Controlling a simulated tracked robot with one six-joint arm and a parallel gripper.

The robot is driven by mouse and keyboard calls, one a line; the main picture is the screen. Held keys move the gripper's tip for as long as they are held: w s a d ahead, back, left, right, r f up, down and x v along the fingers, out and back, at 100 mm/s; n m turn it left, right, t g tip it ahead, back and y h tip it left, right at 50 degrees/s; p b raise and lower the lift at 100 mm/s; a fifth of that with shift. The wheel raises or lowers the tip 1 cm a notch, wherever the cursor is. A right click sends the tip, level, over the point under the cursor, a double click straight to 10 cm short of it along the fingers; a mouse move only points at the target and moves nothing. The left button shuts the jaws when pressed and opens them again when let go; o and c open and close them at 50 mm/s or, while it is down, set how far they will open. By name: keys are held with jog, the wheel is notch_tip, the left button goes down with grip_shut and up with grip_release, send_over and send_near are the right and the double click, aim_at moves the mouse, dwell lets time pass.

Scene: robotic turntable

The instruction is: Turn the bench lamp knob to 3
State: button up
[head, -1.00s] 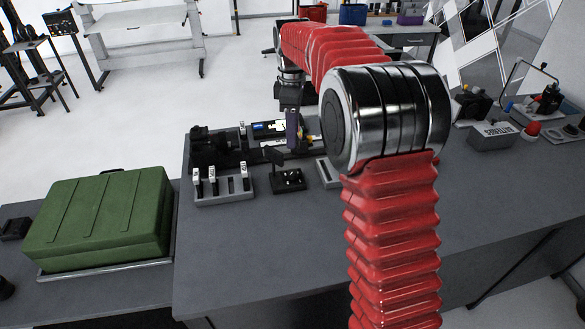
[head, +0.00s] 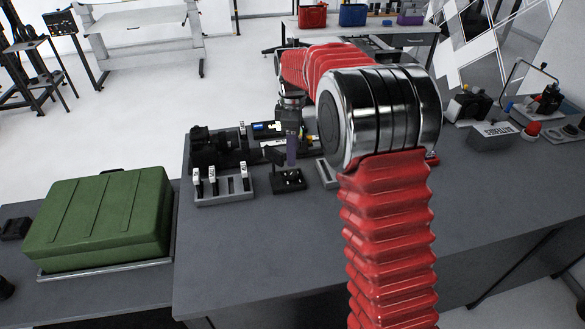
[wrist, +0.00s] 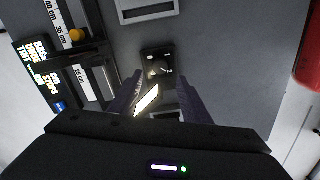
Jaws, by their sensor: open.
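The bench lamp is a small black unit (head: 287,181) on the grey bench, with a dark tilted head above its base. In the wrist view its black base (wrist: 155,60) shows small light marks and what looks like the knob, too small and dark to read its setting. A bright white lit panel (wrist: 147,98), apparently the lamp's head, lies between my fingers in that view. My gripper (wrist: 157,92) is open, its two dark purple fingers apart and pointing at the lamp base. In the head view my gripper (head: 291,160) hangs just above and behind the lamp; its fingertips are partly hidden.
A grey rack (head: 224,190) with several white-tagged items stands left of the lamp. A dark device with rulers and a yellow knob (wrist: 76,35) is behind. A green case (head: 100,215) sits far left. The front bench is clear.

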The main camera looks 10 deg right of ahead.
aim_at(292, 172)
notch_tip(292, 172, down, 7)
jog(key=shift+f, duration=0.2)
jog(key=shift+c, duration=0.3)
jog(key=c, duration=1)
jog(key=shift+m, duration=0.5)
jog(key=m, duration=0.3)
jog(key=shift+m, duration=1.9)
